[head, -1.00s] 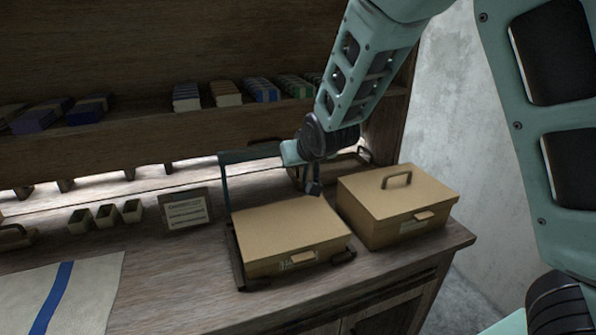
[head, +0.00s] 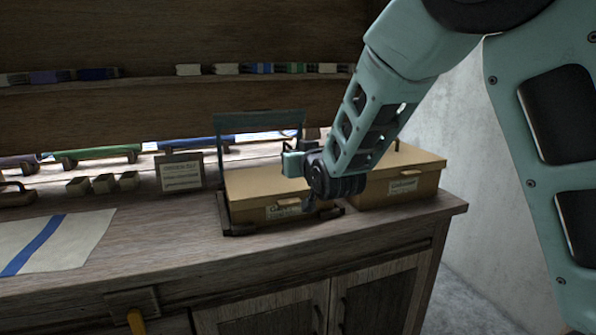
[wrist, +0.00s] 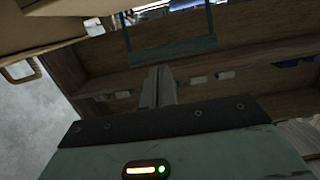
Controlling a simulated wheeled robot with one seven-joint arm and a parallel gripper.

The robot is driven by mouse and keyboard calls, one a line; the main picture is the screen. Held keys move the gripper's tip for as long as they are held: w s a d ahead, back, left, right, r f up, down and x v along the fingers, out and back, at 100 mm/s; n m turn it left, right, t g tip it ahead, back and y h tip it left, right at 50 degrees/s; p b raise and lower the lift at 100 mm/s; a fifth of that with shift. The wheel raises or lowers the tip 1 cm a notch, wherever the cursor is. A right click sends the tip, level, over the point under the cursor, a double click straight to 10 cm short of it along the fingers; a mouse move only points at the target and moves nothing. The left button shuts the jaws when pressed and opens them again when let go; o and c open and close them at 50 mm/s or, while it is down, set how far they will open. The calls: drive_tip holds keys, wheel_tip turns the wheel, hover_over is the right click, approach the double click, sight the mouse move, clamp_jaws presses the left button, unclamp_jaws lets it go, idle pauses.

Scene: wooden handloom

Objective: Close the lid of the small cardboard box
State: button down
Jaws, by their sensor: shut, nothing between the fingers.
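A small tan cardboard box (head: 248,208) stands on the wooden bench in a dark holder with a tall teal frame behind it. Its lid (head: 250,182) lies flat across the top, and no raised flap shows; I cannot tell whether it is fully seated. A second tan box (head: 400,190) stands to its right with its lid down, partly behind my arm.
The teal frame (head: 258,118) rises behind the left box. A small sign (head: 181,174) and several small containers (head: 103,184) stand to the left, beside a striped cloth (head: 45,243). The bench's front strip (head: 170,245) is clear.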

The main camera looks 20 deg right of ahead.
drive_tip(key=f+t+b, duration=0.1)
drive_tip(key=f+b, duration=0.3)
drive_tip(key=b, duration=0.1)
drive_tip(key=s+f+t+b, duration=0.1)
drive_tip(key=f+b, duration=0.2)
drive_tip(key=b, duration=0.3)
drive_tip(key=s+f+t+b, duration=0.1)
drive_tip(key=f+t+b, duration=0.1)
drive_tip(key=f+b, duration=0.2)
drive_tip(key=shift+s+f+b, duration=0.2)
drive_tip(key=shift+f+b, duration=0.1)
drive_tip(key=shift+b, duration=0.9)
drive_tip(key=shift+f, duration=0.25)
